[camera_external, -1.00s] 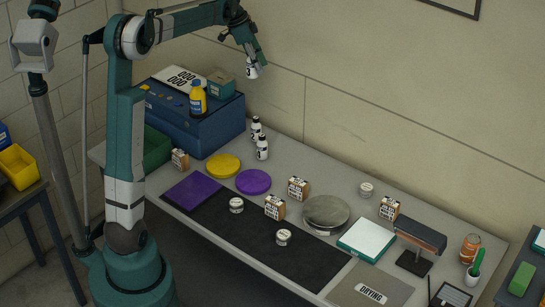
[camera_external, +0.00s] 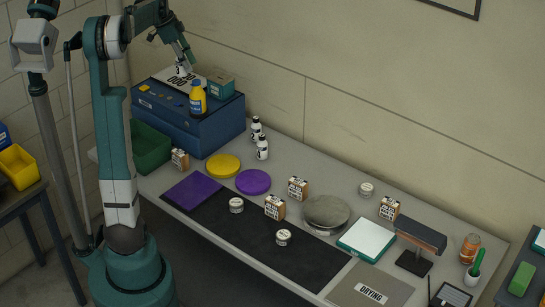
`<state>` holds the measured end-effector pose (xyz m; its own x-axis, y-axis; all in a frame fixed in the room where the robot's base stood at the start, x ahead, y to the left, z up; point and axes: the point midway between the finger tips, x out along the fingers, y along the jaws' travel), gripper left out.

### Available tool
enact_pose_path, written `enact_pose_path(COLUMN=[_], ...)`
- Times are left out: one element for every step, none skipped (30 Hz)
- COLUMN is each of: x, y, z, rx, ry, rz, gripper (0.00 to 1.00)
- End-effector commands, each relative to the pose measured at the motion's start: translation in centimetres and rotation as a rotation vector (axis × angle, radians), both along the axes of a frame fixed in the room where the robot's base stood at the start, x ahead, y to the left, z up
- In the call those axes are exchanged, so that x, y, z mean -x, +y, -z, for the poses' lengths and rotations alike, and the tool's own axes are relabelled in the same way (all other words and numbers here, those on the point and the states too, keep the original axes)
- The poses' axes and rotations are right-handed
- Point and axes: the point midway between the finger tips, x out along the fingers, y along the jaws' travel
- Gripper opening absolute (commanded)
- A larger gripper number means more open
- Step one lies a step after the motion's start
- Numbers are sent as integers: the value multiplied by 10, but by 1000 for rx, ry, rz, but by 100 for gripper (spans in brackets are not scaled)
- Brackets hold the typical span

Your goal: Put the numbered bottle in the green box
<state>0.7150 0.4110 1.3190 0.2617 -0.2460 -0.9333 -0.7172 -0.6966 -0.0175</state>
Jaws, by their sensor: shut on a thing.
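My gripper (camera_external: 186,54) is shut on a small white bottle with dark marking (camera_external: 181,70), held mouth or base down over the top of the blue cabinet, in front of a white sign card. I cannot read its number or tell if it touches the card. Two similar white bottles with dark marks, one (camera_external: 256,129) and another (camera_external: 262,149), stand on the bench. A dark green open box (camera_external: 151,147) sits at the bench's left end, partly behind my arm. A small green box (camera_external: 221,86) stands on the cabinet.
The blue cabinet (camera_external: 190,130) bears a yellow bottle (camera_external: 197,97) and the white card (camera_external: 171,80). Yellow disc (camera_external: 222,166), purple disc (camera_external: 253,182), small cartons and white jars are spread over the bench. The black mat (camera_external: 270,235) has free room.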

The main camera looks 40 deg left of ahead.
Motion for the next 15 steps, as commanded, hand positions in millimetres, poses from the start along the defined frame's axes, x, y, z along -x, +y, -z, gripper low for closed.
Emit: enact_pose_path(x=[11,16,24,30,36,44,50,56,64,70,77,85,91,97,106], y=[11,17,25,30,36,43,48,53,60,65,70,76,81,85,91], z=[0,0,0,0,0,0,-1,-1,-1,-1,-1,-1,-1,-1,-1], rx=[1,1,1,1,1,2,3,3,3,4,4,4,4,4,5], ry=[-1,-2,-3,-4,-4,-6,-6,-7,-8,-9,-11,-12,-12,-14,-15], rz=[-6,-7,-7,-8,-8,-9,-10,-11,-10,-12,-12,-12,-14,-14,-13], gripper=[11,11,11,11,11,11,11,11,11,11,11,11,11,11,11])
